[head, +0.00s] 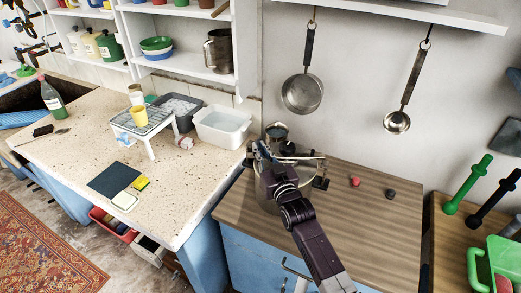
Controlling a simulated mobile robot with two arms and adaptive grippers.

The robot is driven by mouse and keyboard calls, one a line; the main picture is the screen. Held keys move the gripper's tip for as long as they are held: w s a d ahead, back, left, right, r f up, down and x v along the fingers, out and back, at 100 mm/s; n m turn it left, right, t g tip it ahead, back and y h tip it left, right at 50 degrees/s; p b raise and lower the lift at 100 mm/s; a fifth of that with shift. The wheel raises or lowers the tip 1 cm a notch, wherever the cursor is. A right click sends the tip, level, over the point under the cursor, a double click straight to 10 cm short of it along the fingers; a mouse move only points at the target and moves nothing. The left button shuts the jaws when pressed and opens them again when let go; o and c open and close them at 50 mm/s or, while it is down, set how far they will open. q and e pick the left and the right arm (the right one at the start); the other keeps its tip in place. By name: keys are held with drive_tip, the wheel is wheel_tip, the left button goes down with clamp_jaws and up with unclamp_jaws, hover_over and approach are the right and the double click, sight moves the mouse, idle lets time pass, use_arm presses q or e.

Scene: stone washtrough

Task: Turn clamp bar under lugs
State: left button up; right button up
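A round metal pot (268,196) stands on the wooden counter, mostly hidden behind my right arm. A thin bar (306,158), which looks like the clamp bar, runs across its top. A dark upright bracket (321,181), perhaps a lug, stands at the right side of the pot. I cannot tell whether the bar sits under it. My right gripper (262,147) is over the left part of the pot top, close to the bar. Its fingers are small and partly hidden, so I cannot tell if it grips anything. My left gripper is out of view.
A grey metal container (277,132) stands behind the pot. A red knob (355,181) and a black knob (390,194) lie on the counter's right. A white basin (222,128) is to the left. A pan (302,94) and ladle (397,122) hang above.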

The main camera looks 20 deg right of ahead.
drive_tip(key=o, duration=0.3)
drive_tip(key=shift+o, duration=0.2)
drive_tip(key=shift+s+f, duration=0.1)
drive_tip(key=shift+s, duration=0.15)
drive_tip(key=s+d, duration=0.1)
drive_tip(key=s, duration=1)
drive_tip(key=shift+s, duration=0.25)
drive_tip(key=shift+d, duration=0.1)
